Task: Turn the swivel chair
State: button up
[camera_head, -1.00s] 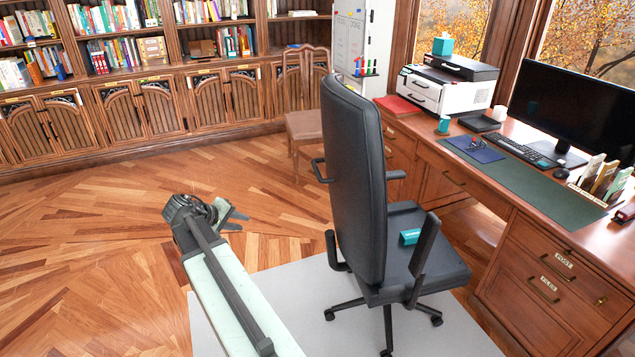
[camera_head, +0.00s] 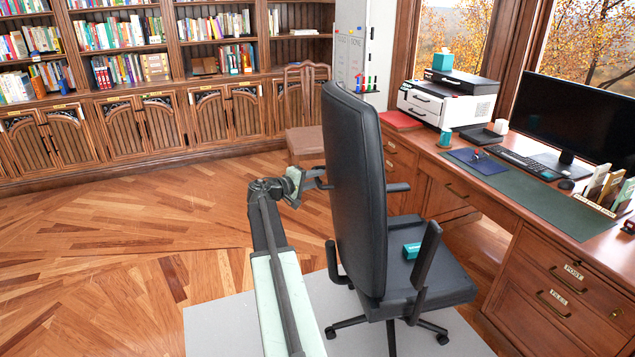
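The black swivel chair (camera_head: 355,190) stands upright in the middle, its tall back toward me and its seat (camera_head: 420,285) extending to the right. A small teal box (camera_head: 411,250) lies on the seat. The fingers are too small and overlapped to read.
A wooden desk (camera_head: 460,184) with printer (camera_head: 446,100) and monitor (camera_head: 570,110) runs along the right. A wooden chair (camera_head: 303,140) stands behind, before the bookcase (camera_head: 140,120). A whiteboard (camera_head: 355,45) stands at the back. The parquet floor (camera_head: 110,240) at left is clear.

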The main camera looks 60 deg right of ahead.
jog(key=shift+s+d, duration=0.25)
jog(key=shift+w, duration=0.15)
grip_shut()
jog(key=shift+w, duration=0.1)
jog(key=shift+w+d+r, duration=0.1)
dwell(0.8)
jog(key=shift+a, duration=0.25)
jog(key=shift+d, duration=0.2)
